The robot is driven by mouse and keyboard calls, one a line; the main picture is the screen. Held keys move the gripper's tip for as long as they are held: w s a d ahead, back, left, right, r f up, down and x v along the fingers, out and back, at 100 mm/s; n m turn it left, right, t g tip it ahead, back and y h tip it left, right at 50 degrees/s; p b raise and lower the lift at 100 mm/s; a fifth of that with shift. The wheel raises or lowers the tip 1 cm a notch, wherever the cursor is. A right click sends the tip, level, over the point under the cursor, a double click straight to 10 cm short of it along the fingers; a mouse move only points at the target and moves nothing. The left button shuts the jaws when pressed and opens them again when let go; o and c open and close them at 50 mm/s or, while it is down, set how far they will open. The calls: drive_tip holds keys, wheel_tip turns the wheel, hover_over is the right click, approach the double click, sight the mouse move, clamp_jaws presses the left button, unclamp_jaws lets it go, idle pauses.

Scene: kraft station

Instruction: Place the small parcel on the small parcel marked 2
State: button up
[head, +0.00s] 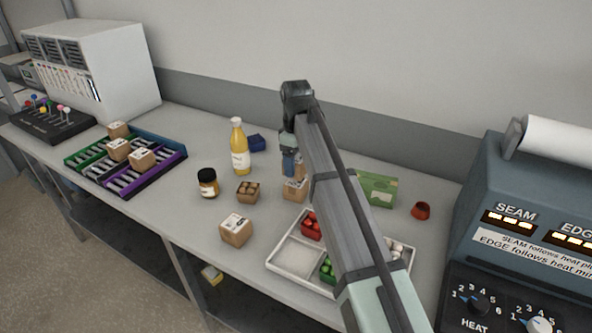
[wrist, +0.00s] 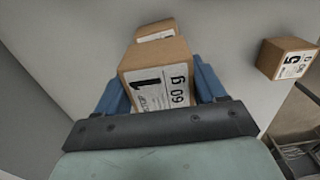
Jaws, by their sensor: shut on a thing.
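My gripper (head: 291,165) points down over the middle of the table, its blue fingers shut on a small brown parcel. In the wrist view this held parcel (wrist: 155,75) shows a white label with a 1 and sits between the fingers. Another brown parcel (head: 294,190) stands on the table just below the gripper. A brown parcel also shows partly behind the held one in the wrist view (wrist: 155,30); its number is not readable. I cannot tell whether the held parcel touches the one below.
A parcel marked 5 (wrist: 290,60) stands apart. Several parcels sit in a coloured rack (head: 180,165) at left.

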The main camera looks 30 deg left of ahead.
sight(296, 170)
drive_tip(key=shift+f, duration=1.5)
drive_tip(key=shift+f, duration=0.15)
drive_tip(key=o, duration=1)
wheel_tip(296, 170, up, 12)
drive_tip(key=shift+r, duration=0.15)
